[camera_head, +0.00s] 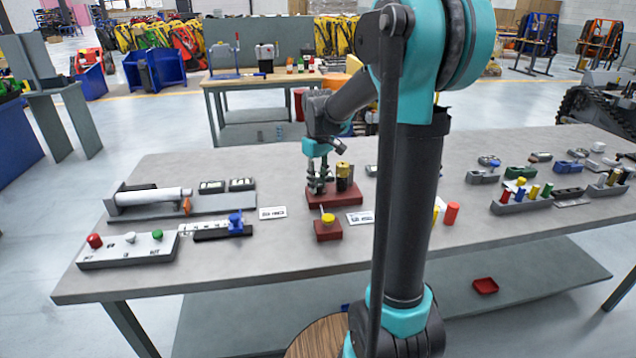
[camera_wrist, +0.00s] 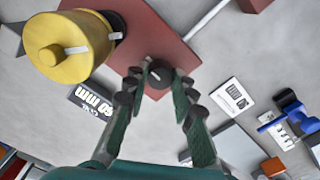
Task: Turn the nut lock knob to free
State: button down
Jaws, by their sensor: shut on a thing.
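A dark round knob (camera_wrist: 159,70) with a small pale pointer mark sits on a red base plate (camera_wrist: 137,32) in the wrist view. I take it to be the nut lock knob; I see no free or lock wording near it. My gripper (camera_wrist: 160,76) has one green finger on each side of the knob and is shut on it. In the head view my gripper (camera_head: 318,186) reaches down onto the left part of the red base (camera_head: 345,199), hiding the knob. A yellow cylinder (camera_wrist: 66,46) with a white mark stands beside the knob on the same base.
A small red block with a yellow knob (camera_head: 327,219) stands in front. A push-button panel (camera_head: 128,252) and a rail holding a white cylinder (camera_head: 150,196) lie to the left. Flat labels (camera_head: 272,213) lie on the grey table. Several coloured pegs stand in holders at right.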

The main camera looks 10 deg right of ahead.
aim_at(318, 185)
jog(key=m, duration=0.4)
jog(key=shift+m, duration=0.3)
jog(key=m, duration=0.9)
jog(key=shift+m, duration=1.8)
jog(key=c, duration=1.3)
grip_release()
jog(key=shift+o, duration=0.2)
jog(key=shift+r, duration=0.1)
notch_tip(318, 185, up, 12)
